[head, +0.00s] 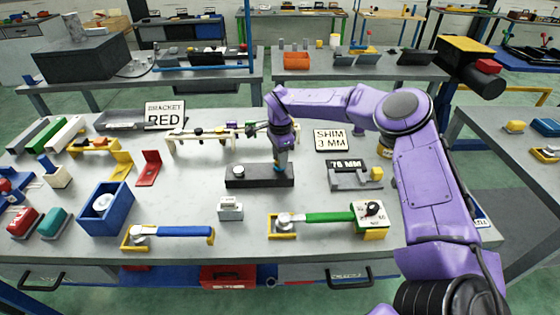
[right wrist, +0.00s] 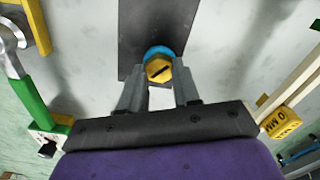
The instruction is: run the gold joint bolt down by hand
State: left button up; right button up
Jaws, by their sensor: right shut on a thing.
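The gold joint bolt (right wrist: 158,70) shows in the right wrist view as a hex head with a dark slot, with a blue ring (right wrist: 160,51) around its far side. It is over one end of a dark block (right wrist: 150,18), which also lies mid-table in the head view (head: 258,181). My right gripper (head: 280,167) points down at the block's right end. In the right wrist view its two fingers (right wrist: 160,78) are shut on the bolt head. The bolt's shank and thread are hidden. My left gripper is not in view.
A green-handled wrench (head: 325,217) and a blue-handled wrench (head: 185,231) lie in front in yellow holders. A small grey block (head: 230,209) is near. A pale rail fixture (head: 205,139) stands behind, a grey fixture (head: 350,180) right, a blue bin (head: 106,208) left.

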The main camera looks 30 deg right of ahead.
jog(key=m+b, duration=0.2)
jog(key=m, duration=0.3)
jog(key=shift+f+m+b, duration=0.15)
jog(key=shift+m+b, duration=0.15)
jog(key=shift+b, duration=0.1)
jog(key=m+b, duration=0.2)
jog(key=m, duration=0.2)
jog(key=m+b, duration=0.3)
jog(key=m, duration=0.2)
jog(key=shift+m, duration=0.4)
jog(key=m+b, duration=0.3)
jog(key=m, duration=0.1)
jog(key=shift+a+m, duration=0.1)
jog(key=shift+m, duration=0.2)
jog(key=m+b, duration=0.4)
jog(key=m, duration=0.1)
jog(key=m+b, duration=0.3)
jog(key=m, duration=0.2)
jog(key=shift+b, duration=0.4)
jog(key=m+b, duration=0.4)
jog(key=m, duration=0.1)
jog(key=shift+r+m+b, duration=0.15)
jog(key=shift+m+b, duration=0.65)
jog(key=shift+m, duration=0.45)
jog(key=shift+r+m+b, duration=0.15)
jog(key=shift+m+b, duration=0.6)
jog(key=shift+m, duration=0.5)
